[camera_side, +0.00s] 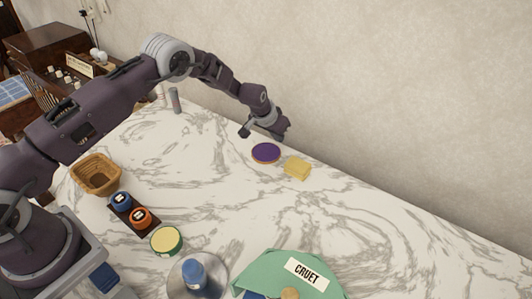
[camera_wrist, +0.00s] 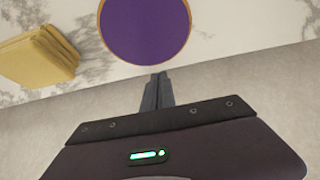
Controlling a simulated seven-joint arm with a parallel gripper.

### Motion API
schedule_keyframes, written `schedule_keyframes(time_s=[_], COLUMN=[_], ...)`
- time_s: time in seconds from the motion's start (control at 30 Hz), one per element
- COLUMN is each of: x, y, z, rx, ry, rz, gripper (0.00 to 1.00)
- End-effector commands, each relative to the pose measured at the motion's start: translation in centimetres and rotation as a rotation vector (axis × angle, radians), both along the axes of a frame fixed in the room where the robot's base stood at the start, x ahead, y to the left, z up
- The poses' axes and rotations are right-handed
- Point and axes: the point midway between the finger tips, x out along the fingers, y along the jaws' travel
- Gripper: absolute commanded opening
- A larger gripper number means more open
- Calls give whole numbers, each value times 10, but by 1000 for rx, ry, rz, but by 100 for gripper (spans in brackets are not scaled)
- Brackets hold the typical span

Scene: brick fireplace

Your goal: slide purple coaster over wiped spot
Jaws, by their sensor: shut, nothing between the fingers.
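The purple coaster (camera_side: 265,153) is a round disc with a thin tan rim, lying flat on the white marble table near the wall-side edge. It fills the top middle of the wrist view (camera_wrist: 145,28). My gripper (camera_side: 281,137) is shut and empty, just beyond the coaster on its wall side. In the wrist view the closed fingertips (camera_wrist: 158,76) point at the coaster's near rim, with little or no gap; I cannot tell whether they touch. No wiped spot can be made out on the marble.
The middle marble is clear.

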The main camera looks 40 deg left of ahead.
Motion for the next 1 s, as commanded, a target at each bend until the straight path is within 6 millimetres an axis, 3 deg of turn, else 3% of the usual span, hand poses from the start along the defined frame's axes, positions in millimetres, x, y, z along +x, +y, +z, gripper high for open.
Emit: schedule_keyframes(time_s=[0.23,1.0], x=[-2,-1], y=[0,0], z=[1,78], rx=[0,0], ry=[6,3], rz=[-1,-1], gripper=[0,0])
